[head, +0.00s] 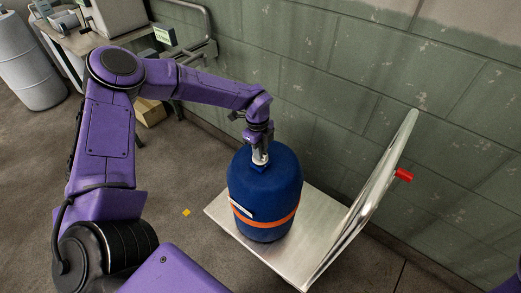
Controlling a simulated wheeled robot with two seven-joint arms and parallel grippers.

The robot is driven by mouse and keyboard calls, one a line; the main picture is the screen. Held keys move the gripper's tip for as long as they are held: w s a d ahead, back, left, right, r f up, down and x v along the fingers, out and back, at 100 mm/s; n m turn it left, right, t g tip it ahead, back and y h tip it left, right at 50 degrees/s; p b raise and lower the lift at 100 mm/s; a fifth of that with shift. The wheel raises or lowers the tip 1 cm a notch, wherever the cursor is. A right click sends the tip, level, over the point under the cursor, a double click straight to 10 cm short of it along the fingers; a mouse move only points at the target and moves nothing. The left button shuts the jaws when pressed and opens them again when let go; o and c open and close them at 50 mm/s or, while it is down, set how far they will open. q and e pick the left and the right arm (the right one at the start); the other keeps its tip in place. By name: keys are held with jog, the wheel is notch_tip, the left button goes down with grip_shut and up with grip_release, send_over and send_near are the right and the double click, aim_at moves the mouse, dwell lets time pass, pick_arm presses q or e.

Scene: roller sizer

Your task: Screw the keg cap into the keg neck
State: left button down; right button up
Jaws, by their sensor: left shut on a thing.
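The keg (264,205) is a dark blue drum with an orange band and a white label. It stands upright on the flat bed of a metal cart. My left gripper (260,160) points down onto the middle of the keg's top and is shut. It is closed on what appears to be the keg cap, at the neck. The cap and the neck are mostly hidden by the gripper, so how the cap sits in the neck cannot be told. My right gripper is not in view.
The platform cart (310,235) has a tilted metal handle frame (362,200) to the right of the keg, with a red piece (404,175) beside it. A block wall (330,80) runs close behind. A bench (95,40) stands at upper left.

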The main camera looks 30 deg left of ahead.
pick_arm(q)
jog(key=shift+f+b, duration=0.9)
jog(key=shift+f, duration=0.2)
jog(key=c, duration=1)
grip_release()
jog(key=r, duration=1)
jog(key=shift+a+r+b, duration=0.25)
jog(key=shift+a+b, duration=0.15)
